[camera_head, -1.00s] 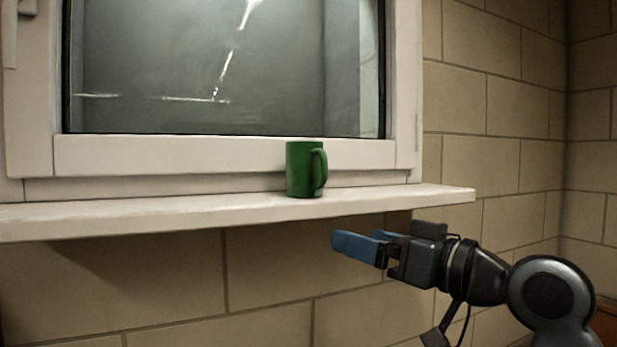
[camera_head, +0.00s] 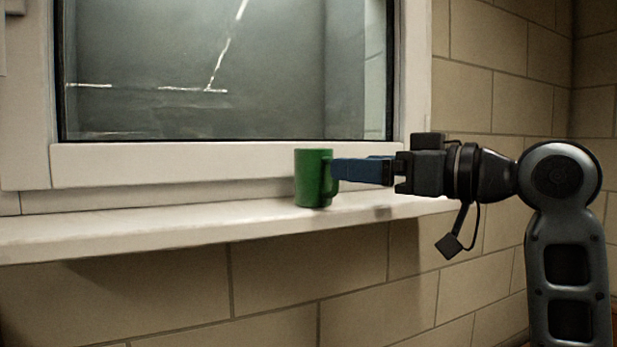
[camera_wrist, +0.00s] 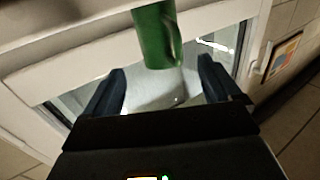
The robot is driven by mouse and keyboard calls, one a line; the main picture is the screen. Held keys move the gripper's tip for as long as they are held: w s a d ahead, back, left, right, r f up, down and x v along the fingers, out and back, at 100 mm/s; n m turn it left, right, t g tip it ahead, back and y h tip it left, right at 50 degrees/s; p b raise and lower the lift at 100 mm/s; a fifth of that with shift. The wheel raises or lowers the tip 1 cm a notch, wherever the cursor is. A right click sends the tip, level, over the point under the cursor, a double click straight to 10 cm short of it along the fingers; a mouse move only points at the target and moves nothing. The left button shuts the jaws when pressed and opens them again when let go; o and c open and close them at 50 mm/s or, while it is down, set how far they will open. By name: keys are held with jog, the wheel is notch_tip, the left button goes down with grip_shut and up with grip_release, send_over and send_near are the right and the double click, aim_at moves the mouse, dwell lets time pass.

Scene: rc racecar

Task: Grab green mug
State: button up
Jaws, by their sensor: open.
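The green mug (camera_head: 311,178) stands upright on the white window sill, its handle on the right side facing my gripper. My gripper (camera_head: 338,171) is at the mug's height, just right of it, with its blue fingers pointing left at the handle. The fingertips overlap the handle in the head view; I cannot tell whether they touch it. In the wrist view the mug (camera_wrist: 155,35) shows at the top, ahead of and between the two spread fingers (camera_wrist: 160,80). The gripper is open and holds nothing.
The white sill (camera_head: 150,226) runs along under the window and is clear to the left of the mug. The window frame (camera_head: 180,162) stands close behind the mug. A tiled wall (camera_head: 500,80) is to the right.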

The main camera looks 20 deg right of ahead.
aim_at(325, 203)
jog(key=p+x, duration=0.2)
jog(key=x, duration=0.4)
jog(key=shift+a+r, duration=0.1)
jog(key=shift+r, duration=0.05)
jog(key=shift+w+a, duration=0.25)
jog(key=shift+w, duration=0.4)
jog(key=c, duration=1.3)
